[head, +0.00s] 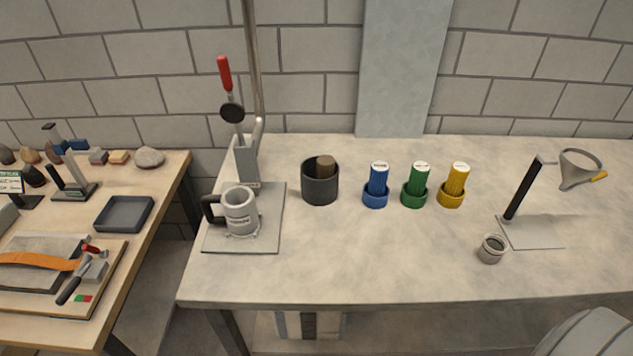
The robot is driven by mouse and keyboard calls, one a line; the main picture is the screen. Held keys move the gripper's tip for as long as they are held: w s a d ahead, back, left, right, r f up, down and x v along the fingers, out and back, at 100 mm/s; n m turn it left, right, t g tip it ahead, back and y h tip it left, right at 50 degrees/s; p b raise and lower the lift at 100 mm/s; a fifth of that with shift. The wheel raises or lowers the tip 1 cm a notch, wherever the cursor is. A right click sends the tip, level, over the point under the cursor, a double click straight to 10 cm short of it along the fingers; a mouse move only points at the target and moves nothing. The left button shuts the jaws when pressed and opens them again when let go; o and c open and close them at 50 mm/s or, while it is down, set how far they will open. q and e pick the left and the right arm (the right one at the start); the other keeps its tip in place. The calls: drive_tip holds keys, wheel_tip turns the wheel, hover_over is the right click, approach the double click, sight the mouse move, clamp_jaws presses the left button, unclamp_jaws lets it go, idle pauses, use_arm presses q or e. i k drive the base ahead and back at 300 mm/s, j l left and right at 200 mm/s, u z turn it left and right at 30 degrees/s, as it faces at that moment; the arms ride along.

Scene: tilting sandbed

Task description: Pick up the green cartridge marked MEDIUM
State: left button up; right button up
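The green cartridge (419,180) stands upright in a green ring-shaped holder (413,196) on the grey table. Its white top carries a label too small to read. A blue cartridge (378,180) stands to its left and a yellow cartridge (457,180) to its right, each upright in a holder of its own colour. Neither of my grippers shows in the head view.
On the grey table (350,265), a dark cup (320,184) and a lever press (246,165) with a mug (240,214) stand left. A funnel stand (523,190) and a small jar (491,249) stand right. The front middle is clear. A wooden table (150,230) stands left, across a gap.

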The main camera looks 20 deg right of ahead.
sight(421, 170)
drive_tip(key=z, duration=1.45)
drive_tip(key=l, duration=1.45)
drive_tip(key=i+u, duration=0.05)
drive_tip(key=i, duration=0.05)
